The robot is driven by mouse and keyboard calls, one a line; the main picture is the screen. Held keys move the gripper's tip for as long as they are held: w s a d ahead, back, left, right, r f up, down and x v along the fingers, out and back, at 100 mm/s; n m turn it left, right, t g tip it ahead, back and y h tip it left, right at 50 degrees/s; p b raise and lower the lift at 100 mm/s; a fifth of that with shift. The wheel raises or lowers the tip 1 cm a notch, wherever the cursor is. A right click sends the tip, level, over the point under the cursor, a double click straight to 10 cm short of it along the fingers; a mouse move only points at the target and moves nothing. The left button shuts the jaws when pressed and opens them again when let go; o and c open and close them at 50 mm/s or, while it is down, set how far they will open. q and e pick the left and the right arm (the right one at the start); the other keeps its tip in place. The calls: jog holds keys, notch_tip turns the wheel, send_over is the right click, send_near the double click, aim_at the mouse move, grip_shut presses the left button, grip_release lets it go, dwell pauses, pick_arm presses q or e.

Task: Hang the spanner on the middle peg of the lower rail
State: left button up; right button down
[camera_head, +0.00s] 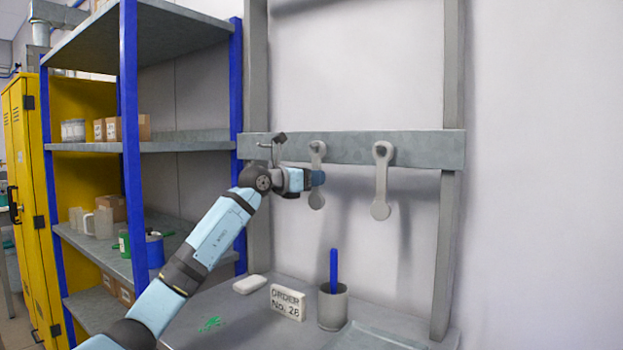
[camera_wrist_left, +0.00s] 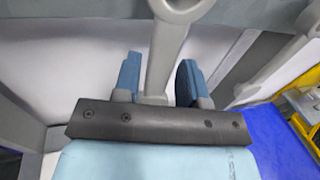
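The grey spanner (camera_head: 317,202) hangs upright at the middle peg (camera_head: 316,147) of the lower rail (camera_head: 425,150). Its upper ring appears to be around the peg, though I cannot see how deep it sits. My left gripper (camera_head: 312,180) is in front of the spanner's handle. In the left wrist view the handle (camera_wrist_left: 160,55) passes between the two blue fingers (camera_wrist_left: 159,80), with narrow gaps showing on both sides, so the gripper looks open around it. The fingers hide part of the handle in the head view. My right gripper is not in view.
A similar spanner (camera_head: 381,185) hangs to the right on the same rail. Below, the bench (camera_head: 245,315) carries a cup (camera_head: 333,308) with a blue rod, an order sign (camera_head: 287,302) and a white block (camera_head: 249,284). A blue-post shelf (camera_head: 132,150) stands left.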

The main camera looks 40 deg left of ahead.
pick_arm(q)
jog(key=shift+o, duration=1.4)
jog(key=s+a+b, duration=0.2)
jog(key=s, duration=1.1)
jog(key=shift+s, duration=0.35)
